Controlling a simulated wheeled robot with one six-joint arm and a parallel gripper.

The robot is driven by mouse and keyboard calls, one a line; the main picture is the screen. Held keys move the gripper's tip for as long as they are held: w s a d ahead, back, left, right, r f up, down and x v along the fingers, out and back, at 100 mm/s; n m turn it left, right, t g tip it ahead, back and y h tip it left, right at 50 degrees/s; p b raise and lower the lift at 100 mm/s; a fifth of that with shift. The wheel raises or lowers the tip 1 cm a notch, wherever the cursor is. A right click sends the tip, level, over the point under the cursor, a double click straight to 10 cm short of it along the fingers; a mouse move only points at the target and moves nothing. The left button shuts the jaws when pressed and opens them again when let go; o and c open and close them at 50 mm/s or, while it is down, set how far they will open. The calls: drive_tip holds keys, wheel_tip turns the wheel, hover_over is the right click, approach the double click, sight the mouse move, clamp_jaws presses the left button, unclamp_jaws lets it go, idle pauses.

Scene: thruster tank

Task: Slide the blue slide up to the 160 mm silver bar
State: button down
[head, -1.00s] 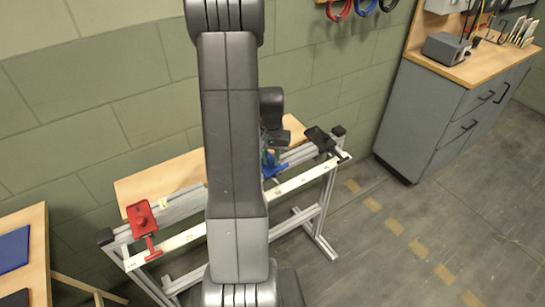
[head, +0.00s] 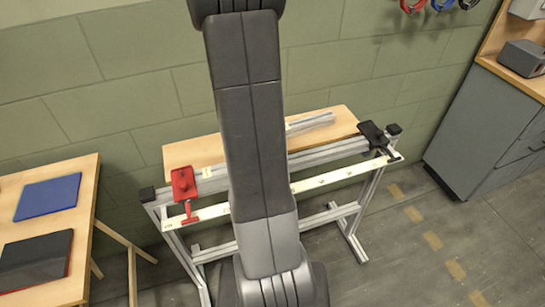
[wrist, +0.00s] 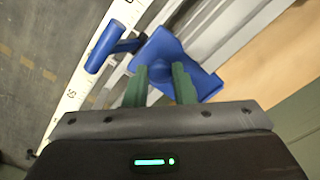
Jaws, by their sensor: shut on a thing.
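The blue slide (wrist: 195,62) sits on the rail in the wrist view, with its blue pointer end (wrist: 103,47) over the white scale (wrist: 82,88). My gripper (wrist: 160,78) has its two green fingers shut on the blue slide. In the head view my arm hides both the gripper and the blue slide. A silver bar (head: 312,123) lies on the wooden shelf behind the rail, its left part hidden by my arm. I cannot read its length or tell how far the blue slide is from it.
A red slide (head: 184,182) stands at the rail's left end, a black one (head: 374,136) at its right end. A side table (head: 88,170) with a blue panel (head: 48,196) stands left; a grey cabinet (head: 480,130) stands right.

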drive_tip(key=shift+a, duration=0.1)
drive_tip(key=c, duration=1.2)
unclamp_jaws()
drive_tip(key=shift+r, duration=0.15)
wheel_tip(320, 180, up, 14)
drive_tip(key=shift+f+p, duration=0.2)
drive_tip(key=shift+p, duration=0.2)
wheel_tip(320, 180, down, 14)
drive_tip(key=shift+r+b, duration=0.1)
drive_tip(key=shift+b, duration=0.3)
